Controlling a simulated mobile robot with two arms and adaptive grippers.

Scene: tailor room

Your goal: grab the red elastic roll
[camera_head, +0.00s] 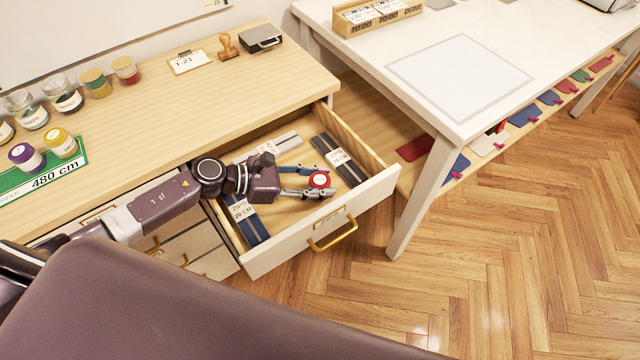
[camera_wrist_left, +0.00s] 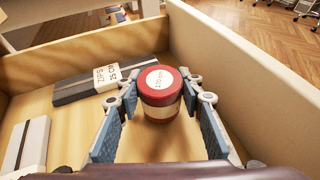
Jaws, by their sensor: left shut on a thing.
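The red elastic roll (camera_head: 319,180) is a short red cylinder with a white label on top and a pale band around its side. My left gripper (camera_head: 308,182) is over the open drawer and shut on the roll. In the left wrist view the roll (camera_wrist_left: 160,94) stands upright between the two blue-padded fingers of the gripper (camera_wrist_left: 160,104). I cannot tell whether its underside touches the drawer floor. My right gripper is not in view.
The open drawer (camera_head: 347,219) also holds labelled zipper packs (camera_head: 341,160) along its sides and back. Its walls surround the gripper. Several other rolls (camera_head: 125,70) stand on the wooden counter (camera_head: 180,105). A white table (camera_head: 440,107) stands at the right.

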